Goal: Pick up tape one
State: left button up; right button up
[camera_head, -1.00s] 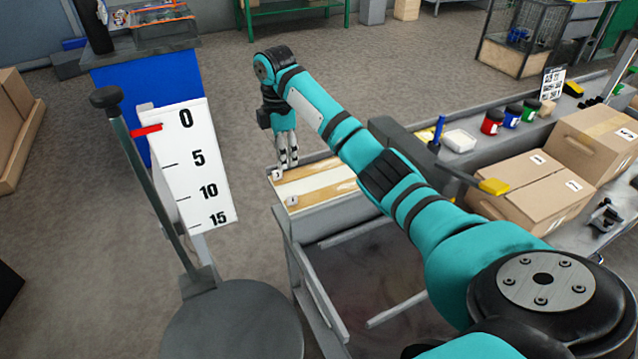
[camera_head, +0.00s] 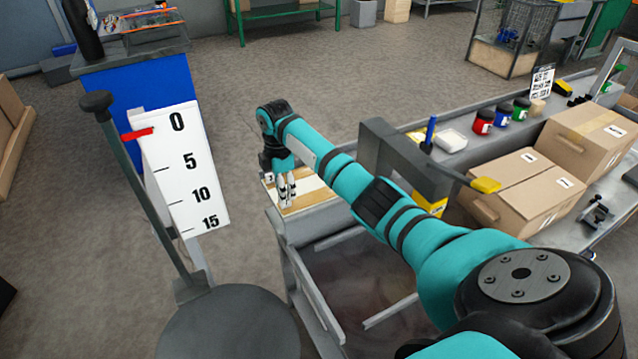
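My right gripper (camera_head: 286,190) points down over the small table (camera_head: 320,222) in the middle of the head view. Its fingertips are low over the tan and white strips (camera_head: 312,197) on the tabletop. Two fingers show close together; I cannot tell whether they are shut or whether anything is between them. A small white label (camera_head: 269,178) shows at the far left corner of the tabletop. The gripper hides part of the strips, and I cannot tell which strip is tape one. My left gripper is not in view.
A white scale board (camera_head: 185,175) with a red pointer stands left of the table, beside a dark post (camera_head: 150,190). On the right, a grey bench holds cardboard boxes (camera_head: 530,190) and coloured jars (camera_head: 483,121). A grey frame (camera_head: 385,150) stands behind my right arm.

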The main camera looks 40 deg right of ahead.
jog(key=f, duration=0.4)
jog(key=shift+s, duration=0.2)
grip_shut()
jog(key=shift+r, duration=0.1)
